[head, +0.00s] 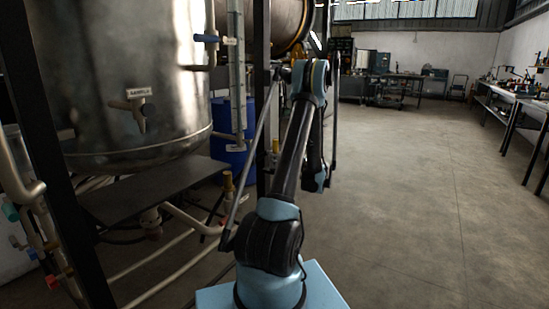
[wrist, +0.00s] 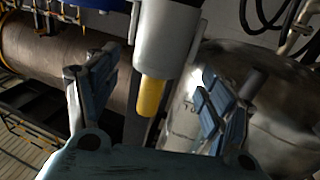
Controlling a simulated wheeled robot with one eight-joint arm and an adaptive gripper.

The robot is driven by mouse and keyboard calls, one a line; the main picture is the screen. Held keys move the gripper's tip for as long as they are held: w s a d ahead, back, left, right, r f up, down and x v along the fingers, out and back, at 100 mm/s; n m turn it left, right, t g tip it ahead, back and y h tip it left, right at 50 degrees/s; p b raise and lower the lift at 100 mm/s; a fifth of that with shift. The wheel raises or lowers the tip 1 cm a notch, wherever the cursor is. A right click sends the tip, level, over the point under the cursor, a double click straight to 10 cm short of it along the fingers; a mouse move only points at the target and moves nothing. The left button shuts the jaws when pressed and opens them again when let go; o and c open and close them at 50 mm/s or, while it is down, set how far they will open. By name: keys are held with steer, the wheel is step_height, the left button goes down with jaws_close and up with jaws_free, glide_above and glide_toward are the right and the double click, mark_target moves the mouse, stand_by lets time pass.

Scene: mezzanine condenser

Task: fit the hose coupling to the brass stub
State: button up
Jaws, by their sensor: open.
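My gripper (wrist: 165,78) is open in the wrist view, one finger on each side. Between and beyond the fingers is a pale grey cylinder (wrist: 167,35) with a narrower yellow end (wrist: 150,96). I cannot tell whether this is the hose coupling, and no contact with the fingers shows. In the head view a small brass-coloured upright fitting (head: 228,182) stands at the pipework left of my arm. It may be the brass stub. My gripper cannot be made out in the head view. No hose coupling can be clearly identified there.
A large steel tank (head: 140,60) with a sample valve (head: 140,108) stands at the left, above a dark plate (head: 150,190). Black frame posts, pipes and a blue drum (head: 232,130) crowd that side. The floor (head: 420,190) at right is clear, with benches along the wall.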

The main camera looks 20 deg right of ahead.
steer(key=shift+f+x, duration=0.2)
steer(key=shift+x, duration=2.45)
steer(key=shift+d, duration=0.15)
steer(key=shift+c, duration=0.3)
jaws_close()
